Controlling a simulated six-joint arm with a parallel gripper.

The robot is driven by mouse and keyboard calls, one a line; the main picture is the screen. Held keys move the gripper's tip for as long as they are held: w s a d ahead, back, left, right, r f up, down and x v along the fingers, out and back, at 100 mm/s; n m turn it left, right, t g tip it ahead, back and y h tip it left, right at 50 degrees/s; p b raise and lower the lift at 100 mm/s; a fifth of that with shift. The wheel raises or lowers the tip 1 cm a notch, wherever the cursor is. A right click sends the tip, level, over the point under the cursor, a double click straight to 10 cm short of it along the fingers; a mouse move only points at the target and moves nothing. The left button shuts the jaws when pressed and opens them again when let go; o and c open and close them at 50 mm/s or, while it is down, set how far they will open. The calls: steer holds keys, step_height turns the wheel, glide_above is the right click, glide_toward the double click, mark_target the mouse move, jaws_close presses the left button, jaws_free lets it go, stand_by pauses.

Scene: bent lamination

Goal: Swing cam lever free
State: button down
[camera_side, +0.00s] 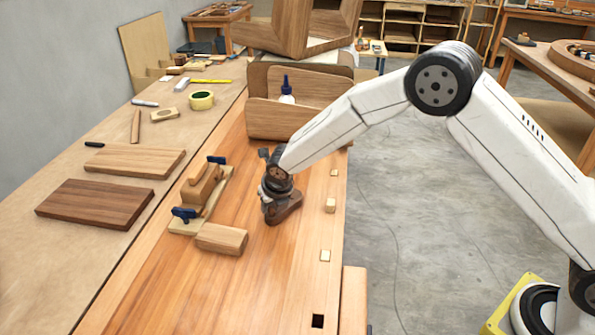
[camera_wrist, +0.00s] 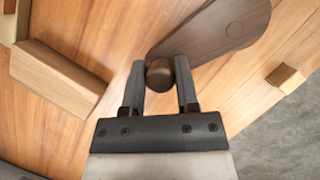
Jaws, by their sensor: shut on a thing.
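The cam lever is a dark brown wooden piece (camera_wrist: 212,32) lying on the bench top, with a rounded end and a round pivot mark. A short upright knob (camera_wrist: 160,75) stands at its near end. My gripper (camera_wrist: 161,78) has its two black fingers on either side of this knob and is shut on it. In the side view the dark lever (camera_side: 286,208) lies flat under my gripper (camera_side: 268,205), whose fingers are mostly hidden there. A clamped wooden form (camera_side: 202,187) with blue-handled clamps is to the left of the gripper.
A light wooden block (camera_side: 222,239) lies left of the lever; it also shows in the wrist view (camera_wrist: 57,77). A small peg (camera_side: 330,205) stands to the right, near the bench edge. Bare bench lies in front. Upright boards (camera_side: 283,120) and a glue bottle (camera_side: 286,92) stand behind.

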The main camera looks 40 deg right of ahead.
steer(key=shift+s+d+n+y, duration=0.25)
steer(key=shift+s+n, duration=0.2)
steer(key=shift+n, duration=0.25)
steer(key=shift+s+d+n+y, duration=0.1)
steer(key=shift+s+n+y, duration=0.25)
steer(key=shift+n, duration=0.35)
steer(key=shift+s, duration=0.15)
steer(key=shift+c, duration=1.8)
jaws_free()
steer(key=shift+r, duration=0.15)
steer(key=v, duration=0.7)
steer(key=shift+r, duration=0.25)
steer(key=shift+s, duration=0.1)
